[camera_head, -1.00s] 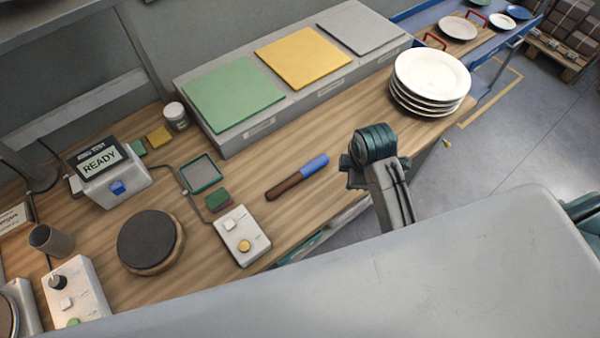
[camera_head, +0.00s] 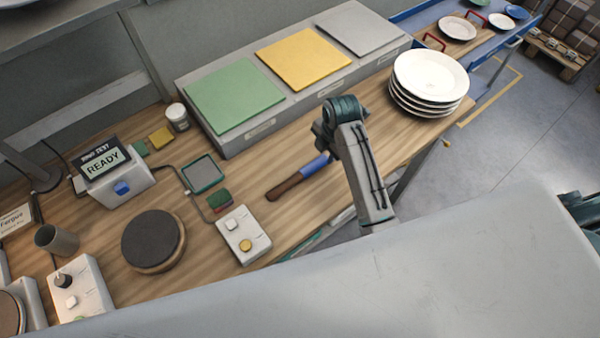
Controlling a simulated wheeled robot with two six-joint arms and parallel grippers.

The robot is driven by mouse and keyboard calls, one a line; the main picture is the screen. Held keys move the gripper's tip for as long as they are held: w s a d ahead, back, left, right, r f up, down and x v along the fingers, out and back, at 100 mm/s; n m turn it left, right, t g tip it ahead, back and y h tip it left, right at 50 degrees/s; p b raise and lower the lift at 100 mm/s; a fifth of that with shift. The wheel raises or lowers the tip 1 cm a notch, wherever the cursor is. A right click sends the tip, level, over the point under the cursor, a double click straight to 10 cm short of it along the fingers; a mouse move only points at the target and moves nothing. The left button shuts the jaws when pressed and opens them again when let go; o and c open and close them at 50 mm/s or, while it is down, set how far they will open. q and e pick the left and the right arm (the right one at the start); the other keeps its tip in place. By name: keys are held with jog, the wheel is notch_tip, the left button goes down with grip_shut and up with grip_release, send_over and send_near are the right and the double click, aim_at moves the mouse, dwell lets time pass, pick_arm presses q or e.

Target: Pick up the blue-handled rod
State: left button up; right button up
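The rod (camera_head: 287,187) lies on the wooden workbench, with a dark brown section at its lower left and a blue handle (camera_head: 313,167) at its upper right. My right arm reaches over the bench edge, and its gripper (camera_head: 322,134) is just above and beside the blue handle's far end in the picture. The wrist hides most of the gripper's fingers and the tip of the handle, so I cannot tell whether they touch. My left gripper is not in view; only a dark piece of an arm shows at the right edge.
A stack of white plates (camera_head: 430,82) stands right of my arm. A grey platform with green (camera_head: 234,95), yellow and grey pads runs behind. A control box (camera_head: 243,236), a round dark pad (camera_head: 152,238) and a tester reading READY (camera_head: 112,172) stand to the left.

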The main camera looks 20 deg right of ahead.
aim_at(322, 159)
jog(key=f+p, duration=0.1)
jog(key=f, duration=0.2)
jog(key=shift+w+a+f+p, duration=0.15)
jog(key=shift+a+p, duration=0.2)
jog(key=shift+w+f, duration=0.1)
jog(key=shift+f, duration=0.5)
jog(key=c, duration=0.7)
jog(key=shift+o, duration=0.2)
jog(key=shift+r, duration=0.1)
